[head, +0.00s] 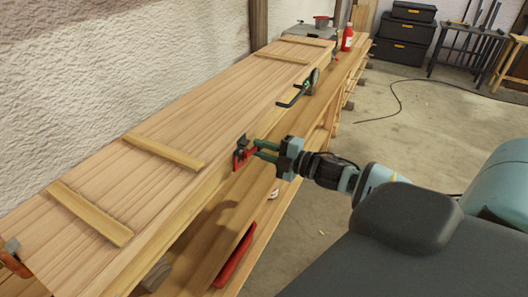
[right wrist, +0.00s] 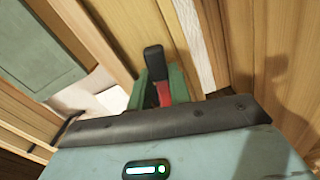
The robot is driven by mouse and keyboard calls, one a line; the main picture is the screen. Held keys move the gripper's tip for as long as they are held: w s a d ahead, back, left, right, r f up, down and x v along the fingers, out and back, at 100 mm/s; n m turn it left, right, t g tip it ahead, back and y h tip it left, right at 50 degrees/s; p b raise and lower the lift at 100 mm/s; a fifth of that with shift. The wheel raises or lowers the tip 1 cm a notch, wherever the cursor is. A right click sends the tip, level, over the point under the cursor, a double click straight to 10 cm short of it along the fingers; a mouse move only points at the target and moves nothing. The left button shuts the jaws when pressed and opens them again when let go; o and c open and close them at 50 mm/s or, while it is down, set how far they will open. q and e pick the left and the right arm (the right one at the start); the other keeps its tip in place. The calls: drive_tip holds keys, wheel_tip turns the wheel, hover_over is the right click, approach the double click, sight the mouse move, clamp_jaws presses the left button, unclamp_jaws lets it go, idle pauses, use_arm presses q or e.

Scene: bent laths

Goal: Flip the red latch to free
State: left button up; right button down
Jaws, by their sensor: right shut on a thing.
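The red latch (head: 243,158) sits on the front edge of the long wooden lid, with a dark piece at its upper end. My right gripper (head: 262,151) reaches it from the right with green fingers and is shut on it. In the right wrist view the latch's red part (right wrist: 164,93) shows between the green fingers (right wrist: 158,88), with a black knob (right wrist: 153,58) above. The fingers and the wrist housing hide part of the latch. My left gripper is in neither view.
A black and green handle (head: 298,91) stands farther along the same edge. Wooden battens (head: 165,151) cross the lid. A red bottle (head: 348,38) stands at the far end, and a red object (head: 236,258) lies on the lower ledge. The rough white wall (head: 110,60) runs behind.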

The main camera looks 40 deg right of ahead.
drive_tip(key=shift+d+r+n, duration=0.1)
drive_tip(key=shift+r+n, duration=0.05)
drive_tip(key=shift+n, duration=0.25)
drive_tip(key=c, duration=1.3)
unclamp_jaws()
drive_tip(key=shift+v, duration=3.9)
